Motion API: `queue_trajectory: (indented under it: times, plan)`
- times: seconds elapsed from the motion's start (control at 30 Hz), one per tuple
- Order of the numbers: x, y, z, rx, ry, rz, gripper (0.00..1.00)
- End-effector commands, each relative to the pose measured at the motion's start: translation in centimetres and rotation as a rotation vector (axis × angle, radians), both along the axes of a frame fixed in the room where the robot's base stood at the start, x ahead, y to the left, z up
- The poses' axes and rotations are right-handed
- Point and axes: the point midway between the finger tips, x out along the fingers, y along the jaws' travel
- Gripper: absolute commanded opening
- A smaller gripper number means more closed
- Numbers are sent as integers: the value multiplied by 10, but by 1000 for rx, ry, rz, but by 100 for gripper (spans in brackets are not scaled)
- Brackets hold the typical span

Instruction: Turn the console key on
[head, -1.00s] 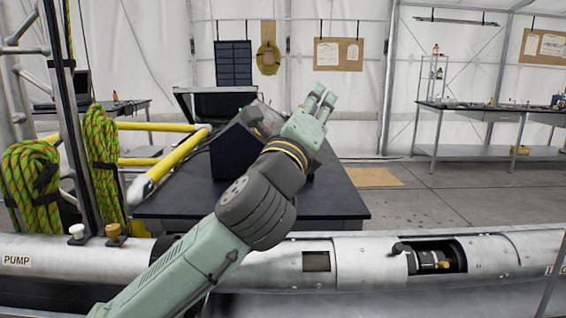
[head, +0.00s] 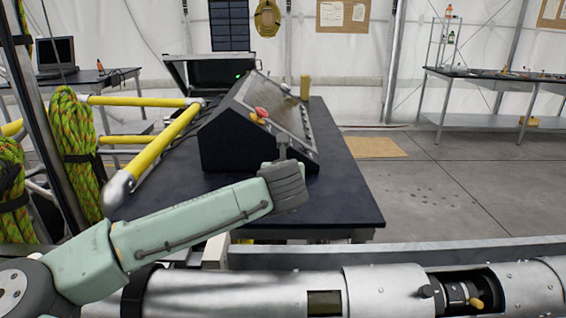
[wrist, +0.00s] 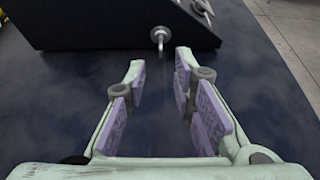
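The console (head: 225,145) is a dark wedge-shaped box with a sloping panel, standing on a dark table (head: 350,195). A red button (head: 261,112) shows on its panel. In the wrist view the console (wrist: 110,25) is at the top, and a small silver key-like piece (wrist: 159,36) sticks out at its lower edge. My gripper (wrist: 160,62) is open and empty, with purple pads. The silver piece lies just beyond and between the fingertips, apart from them. In the head view I cannot make out the key, and my fingers are mostly hidden behind my wrist.
A yellow railing (head: 165,140) runs left of the console. An open black case (head: 205,75) stands behind it. A silver pipe (head: 390,290) crosses the front. The table right of the console is bare. Green ropes (head: 75,140) hang at the left.

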Motion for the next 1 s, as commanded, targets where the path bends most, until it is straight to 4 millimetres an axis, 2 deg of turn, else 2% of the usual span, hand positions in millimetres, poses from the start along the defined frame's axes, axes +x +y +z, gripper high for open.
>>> queue_trajectory:
  times: [0.3,0.5,0.9,1.0]
  plan:
    - [56,-1,-21,-3,2,0,24]
    - [80,-1,-32,-3,0,-1,24]
    - [87,-1,-37,-2,0,-1,24]
    - [87,-1,-37,-2,0,-1,18]
